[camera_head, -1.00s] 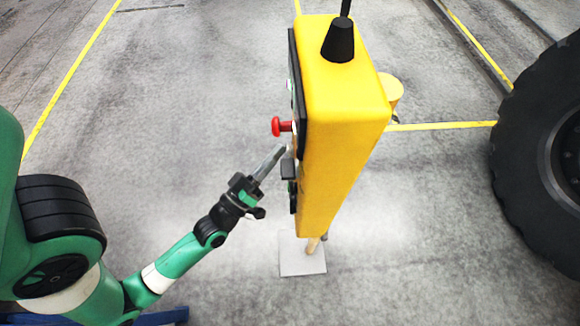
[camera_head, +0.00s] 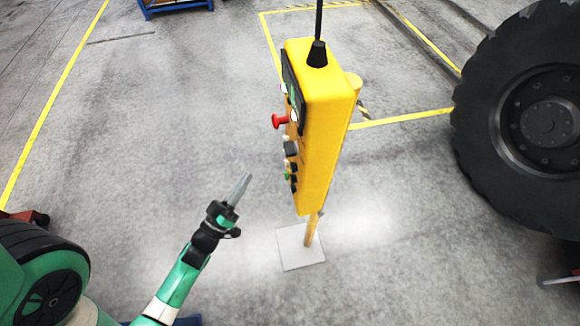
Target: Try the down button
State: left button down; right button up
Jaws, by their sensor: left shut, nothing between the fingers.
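A tall yellow control box (camera_head: 326,140) stands upright on a post with a pale square base plate (camera_head: 300,252). Its panel faces left and shows at a steep angle. On it are a red mushroom button (camera_head: 281,121), a black knob or switch (camera_head: 290,148) and several small buttons lower down, one of them green (camera_head: 287,176). Which one is the down button I cannot tell. My left gripper (camera_head: 243,180) is shut and empty, its fingertips pointing up and right. It is left of the panel's lower part, apart from it. My right gripper is not in view.
A large black tyre (camera_head: 480,130) fills the right side. A blue frame (camera_head: 170,8) stands at the far top. Yellow lines (camera_head: 50,110) mark the grey floor. The floor left of the box is clear.

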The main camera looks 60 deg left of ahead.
aim_at(294, 167)
pick_arm(q)
jog(key=shift+w, duration=0.15)
jog(key=w+d+b, duration=0.1)
jog(key=w+d, duration=0.1)
jog(key=w, duration=0.6)
jog(key=shift+w+d, duration=0.15)
jog(key=shift+d, duration=0.05)
dwell(1.9)
jog(key=shift+w+d, duration=0.1)
jog(key=shift+w, duration=0.3)
